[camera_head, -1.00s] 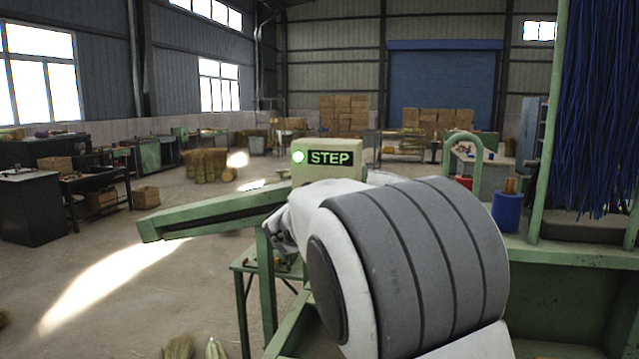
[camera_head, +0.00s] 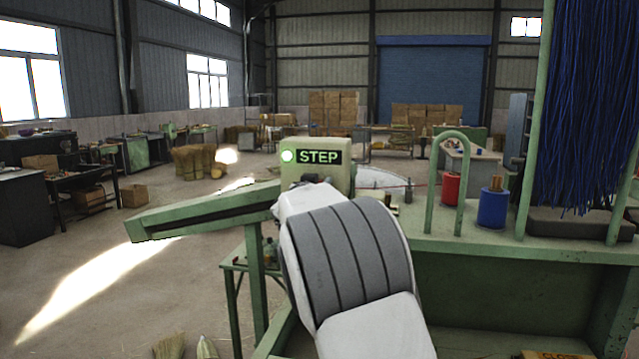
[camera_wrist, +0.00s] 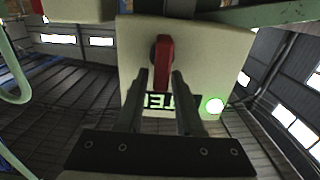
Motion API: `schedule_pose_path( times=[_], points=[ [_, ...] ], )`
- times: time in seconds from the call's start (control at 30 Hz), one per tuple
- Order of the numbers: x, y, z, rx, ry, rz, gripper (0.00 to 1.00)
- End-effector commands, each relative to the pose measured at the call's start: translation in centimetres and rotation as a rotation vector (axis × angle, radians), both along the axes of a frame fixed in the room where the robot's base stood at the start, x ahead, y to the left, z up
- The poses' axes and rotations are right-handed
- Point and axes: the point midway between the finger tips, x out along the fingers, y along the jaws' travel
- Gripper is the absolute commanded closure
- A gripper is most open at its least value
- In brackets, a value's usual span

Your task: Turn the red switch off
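The red switch (camera_wrist: 163,62) is a short lever on the face of a pale control box (camera_wrist: 140,35), in the wrist view. My gripper (camera_wrist: 161,74) is open, with its two dark fingers on either side of the lever's lower part. A gap shows between the fingers; I cannot tell whether either touches the lever. In the head view the box (camera_head: 343,175) has a lit green lamp (camera_head: 287,156) and a green STEP sign (camera_head: 318,157). There, my arm hides the switch and gripper.
A green machine arm (camera_head: 200,212) extends left from near the box. A green machine table (camera_head: 480,242) at the right carries a red spool (camera_head: 450,188), a blue spool (camera_head: 493,208) and a green hoop (camera_head: 431,190). Blue bristles (camera_head: 595,100) hang at the far right. Open floor lies at the left.

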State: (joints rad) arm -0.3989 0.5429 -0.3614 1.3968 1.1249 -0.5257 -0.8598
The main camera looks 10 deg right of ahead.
Motion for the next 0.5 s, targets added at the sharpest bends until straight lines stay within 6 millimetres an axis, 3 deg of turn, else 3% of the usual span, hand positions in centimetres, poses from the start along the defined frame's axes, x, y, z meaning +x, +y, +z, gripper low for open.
schedule_pose_path(
  times=[0.03,0.17,0.5],
  points=[
    [-0.01,0.01,0.01,0.000,0.000,0.000,0.75],
    [-0.01,0.02,0.01,0.000,0.000,0.000,0.99],
    [-0.03,0.01,0.00,0.004,-0.002,0.000,1.00]
  ],
)
